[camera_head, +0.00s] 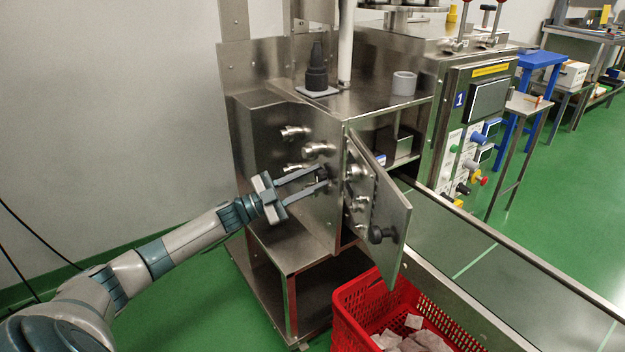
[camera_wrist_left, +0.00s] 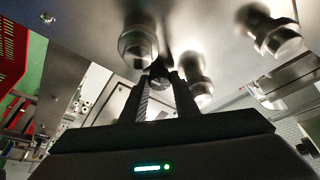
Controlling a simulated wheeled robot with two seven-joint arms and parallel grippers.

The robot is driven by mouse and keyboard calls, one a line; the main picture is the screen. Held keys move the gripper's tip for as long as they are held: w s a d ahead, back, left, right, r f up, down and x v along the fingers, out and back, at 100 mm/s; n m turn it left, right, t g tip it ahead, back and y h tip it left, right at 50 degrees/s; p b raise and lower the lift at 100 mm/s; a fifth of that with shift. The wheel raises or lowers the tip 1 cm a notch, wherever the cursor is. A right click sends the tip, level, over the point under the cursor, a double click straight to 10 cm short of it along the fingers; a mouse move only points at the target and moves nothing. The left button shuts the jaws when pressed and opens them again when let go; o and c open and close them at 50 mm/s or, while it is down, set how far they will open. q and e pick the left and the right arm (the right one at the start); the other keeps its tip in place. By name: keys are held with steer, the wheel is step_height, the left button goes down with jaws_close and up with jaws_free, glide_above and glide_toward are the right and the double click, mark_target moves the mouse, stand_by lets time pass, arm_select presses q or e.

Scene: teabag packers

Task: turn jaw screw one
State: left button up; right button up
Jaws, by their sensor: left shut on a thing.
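My left gripper (camera_head: 325,179) reaches in from the left to the front panel of the steel machine (camera_head: 312,208), beside the hinged door. Its fingers are shut on a small dark jaw screw, mostly hidden by the fingertips in the head view. In the left wrist view the gripper (camera_wrist_left: 160,85) has this jaw screw (camera_wrist_left: 160,72) between its fingertips, against the panel. Round metal knobs (camera_wrist_left: 138,46) stick out close to the fingers. In the head view several knobs (camera_head: 320,150) sit on the panel above the gripper. My right gripper is not in view.
The open steel door (camera_head: 388,215) with a black knob (camera_head: 378,235) stands just right of the gripper. A red crate (camera_head: 350,315) with teabags is below. A conveyor (camera_head: 500,275) runs at the right. A black stepped part (camera_head: 317,75) and a grey ring (camera_head: 404,83) stand on top.

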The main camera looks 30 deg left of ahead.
arm_select(q)
steer(key=o, duration=1.1)
steer(key=shift+c, duration=0.2)
steer(key=v, duration=1.7)
steer(key=shift+s, duration=0.2)
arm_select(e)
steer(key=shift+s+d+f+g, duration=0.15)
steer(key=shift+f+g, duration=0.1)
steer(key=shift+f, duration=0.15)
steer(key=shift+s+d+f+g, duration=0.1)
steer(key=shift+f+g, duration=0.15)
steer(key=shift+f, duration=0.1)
arm_select(q)
steer(key=shift+f, duration=0.2)
